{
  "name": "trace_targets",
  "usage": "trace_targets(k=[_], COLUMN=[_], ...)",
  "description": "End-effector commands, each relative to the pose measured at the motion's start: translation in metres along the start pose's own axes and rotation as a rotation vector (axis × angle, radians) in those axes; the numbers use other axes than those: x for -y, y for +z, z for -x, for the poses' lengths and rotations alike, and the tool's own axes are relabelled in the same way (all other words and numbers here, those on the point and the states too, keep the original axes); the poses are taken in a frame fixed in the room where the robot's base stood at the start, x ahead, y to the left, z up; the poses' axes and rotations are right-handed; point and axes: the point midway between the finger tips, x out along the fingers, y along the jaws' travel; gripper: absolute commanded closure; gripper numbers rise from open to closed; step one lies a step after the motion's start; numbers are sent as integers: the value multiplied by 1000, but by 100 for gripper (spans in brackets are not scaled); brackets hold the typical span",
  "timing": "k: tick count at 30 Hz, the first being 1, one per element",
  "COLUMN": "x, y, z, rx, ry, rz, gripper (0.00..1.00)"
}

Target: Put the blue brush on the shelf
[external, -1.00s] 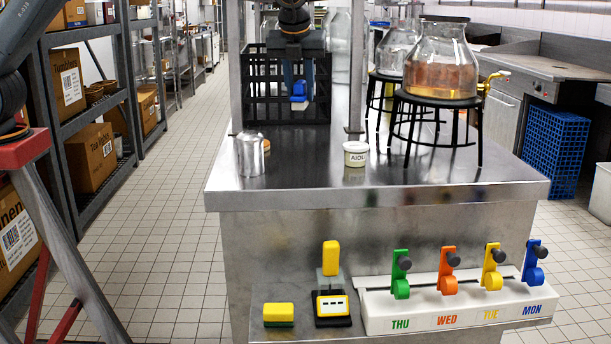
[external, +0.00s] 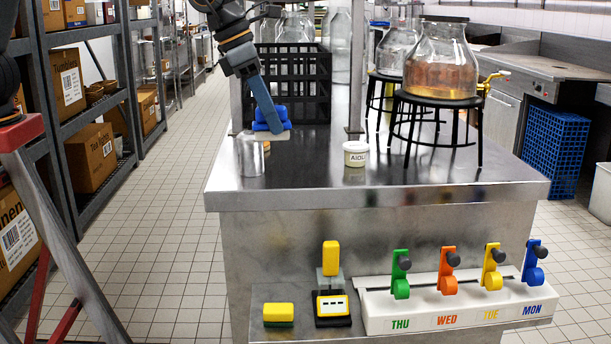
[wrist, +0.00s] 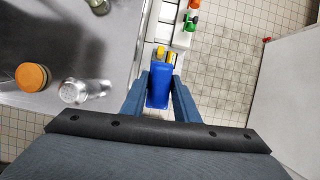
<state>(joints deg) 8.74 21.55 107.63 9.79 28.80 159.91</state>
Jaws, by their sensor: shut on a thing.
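My gripper (external: 268,106) is shut on the blue brush (external: 262,126), which it holds in the air above the left part of the steel counter. The brush has a blue body and a pale underside. In the wrist view the brush (wrist: 158,88) sits between the two blue fingers. A low ledge (external: 288,294), which looks like the shelf, runs along the counter's front. In the wrist view part of it is behind the brush.
A metal shaker (external: 250,160) stands close below the brush. The ledge holds a yellow sponge (external: 278,311), a yellow-topped device (external: 332,300) and a white box with coloured levers (external: 450,305). An AIOLI tub (external: 355,155) and black crate (external: 305,95) stand on the counter.

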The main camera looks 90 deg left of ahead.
Motion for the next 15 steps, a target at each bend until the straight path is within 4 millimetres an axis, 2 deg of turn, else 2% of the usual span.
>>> trace_targets(k=[1,8,15], x=[-1,-2,-2], y=[-9,-37,-70], z=[-17,-82,-162], rx=[-11,-13,-12], ry=[3,4,4], rz=[1,1,1], gripper=[95,95,95])
